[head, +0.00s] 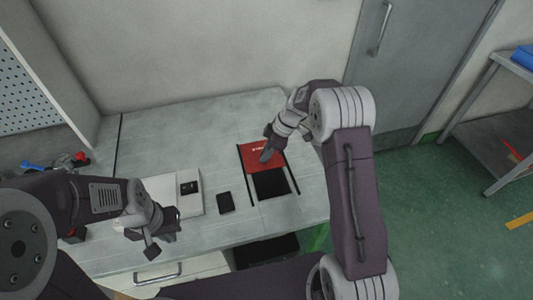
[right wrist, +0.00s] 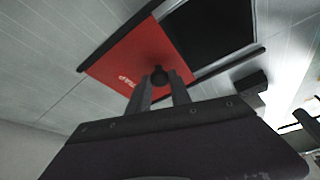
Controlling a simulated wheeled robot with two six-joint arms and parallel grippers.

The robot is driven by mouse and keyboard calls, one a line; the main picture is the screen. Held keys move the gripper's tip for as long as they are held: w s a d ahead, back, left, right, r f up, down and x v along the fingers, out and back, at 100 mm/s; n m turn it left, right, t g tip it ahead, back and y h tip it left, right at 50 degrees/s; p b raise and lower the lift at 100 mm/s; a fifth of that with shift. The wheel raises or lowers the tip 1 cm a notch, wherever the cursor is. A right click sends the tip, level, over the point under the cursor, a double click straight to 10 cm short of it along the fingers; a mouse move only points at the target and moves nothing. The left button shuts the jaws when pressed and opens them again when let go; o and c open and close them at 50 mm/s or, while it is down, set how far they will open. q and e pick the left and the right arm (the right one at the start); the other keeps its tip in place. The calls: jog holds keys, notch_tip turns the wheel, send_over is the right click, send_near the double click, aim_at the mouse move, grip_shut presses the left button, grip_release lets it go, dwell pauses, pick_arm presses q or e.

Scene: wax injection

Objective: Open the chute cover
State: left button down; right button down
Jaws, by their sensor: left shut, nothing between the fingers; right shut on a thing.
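The red chute cover (head: 258,153) lies in the bench top between two dark rails, in the head view. The dark chute opening (head: 271,183) shows uncovered on its near side. My right gripper (head: 267,154) is over the cover, shut on its dark knob. In the right wrist view the red cover (right wrist: 125,72) has white lettering, and the knob (right wrist: 159,75) sits between my right fingertips, with the black opening (right wrist: 212,32) beyond. My left gripper (head: 158,245) is shut and empty above the front left of the bench.
A white panel (head: 160,187) with a small black piece lies left of the chute, and a black block (head: 225,202) lies between them. A drawer handle (head: 158,274) shows below the bench front. Blue and red tools (head: 80,157) lie at the far left.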

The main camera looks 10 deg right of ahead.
jog(key=c, duration=1.2)
grip_release()
jog(key=shift+o, duration=0.2)
pick_arm(q)
jog(key=shift+r, duration=0.2)
pick_arm(e)
jog(key=v, duration=0.9)
